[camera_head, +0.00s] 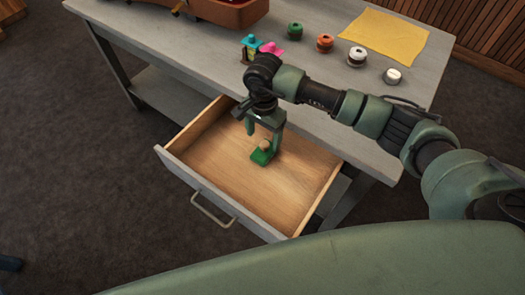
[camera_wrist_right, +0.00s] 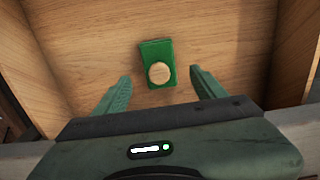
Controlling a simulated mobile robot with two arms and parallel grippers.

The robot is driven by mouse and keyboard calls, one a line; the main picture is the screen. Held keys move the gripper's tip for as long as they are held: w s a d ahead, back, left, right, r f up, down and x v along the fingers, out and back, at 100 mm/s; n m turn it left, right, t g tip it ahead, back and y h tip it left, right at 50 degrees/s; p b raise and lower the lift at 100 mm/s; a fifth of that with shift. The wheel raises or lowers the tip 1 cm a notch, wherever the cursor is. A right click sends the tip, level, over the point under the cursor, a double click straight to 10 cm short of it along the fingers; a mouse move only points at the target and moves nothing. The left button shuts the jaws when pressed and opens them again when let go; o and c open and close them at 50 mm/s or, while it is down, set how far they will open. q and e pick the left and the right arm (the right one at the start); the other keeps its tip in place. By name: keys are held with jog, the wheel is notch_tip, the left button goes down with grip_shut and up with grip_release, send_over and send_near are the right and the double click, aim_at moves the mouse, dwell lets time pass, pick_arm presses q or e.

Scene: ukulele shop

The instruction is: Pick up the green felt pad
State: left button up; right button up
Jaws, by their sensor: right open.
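The green felt pad (camera_head: 260,158) lies on the floor of the open drawer (camera_head: 200,173). In the right wrist view the pad (camera_wrist_right: 156,49) is a small green rectangle with a round, pale wooden piece (camera_wrist_right: 159,73) on it. My right gripper (camera_head: 262,138) points down into the drawer over the pad. Its two fingers (camera_wrist_right: 160,84) are spread and empty, one on either side of the pad's near end, with gaps to both sides. I cannot tell exactly how high the fingertips are. My left gripper is out of view.
The drawer walls surround the pad, with bare wood around it. The grey table (camera_head: 330,125) above holds several round spools, a yellow cloth (camera_head: 385,38), pink and cyan pieces (camera_head: 270,48) and a brown case (camera_head: 230,10). My right arm crosses above the table.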

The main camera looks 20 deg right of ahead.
aim_at(264, 143)
notch_tip(264, 143, down, 5)
jog(key=shift+d+r+b, duration=0.1)
jog(key=shift+b, duration=0.95)
jog(key=shift+f, duration=0.2)
jog(key=shift+r, duration=0.1)
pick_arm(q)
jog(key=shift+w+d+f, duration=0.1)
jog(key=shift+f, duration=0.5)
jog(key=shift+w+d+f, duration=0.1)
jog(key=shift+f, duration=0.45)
pick_arm(e)
jog(key=c, duration=1.5)
jog(key=shift+r, duration=0.1)
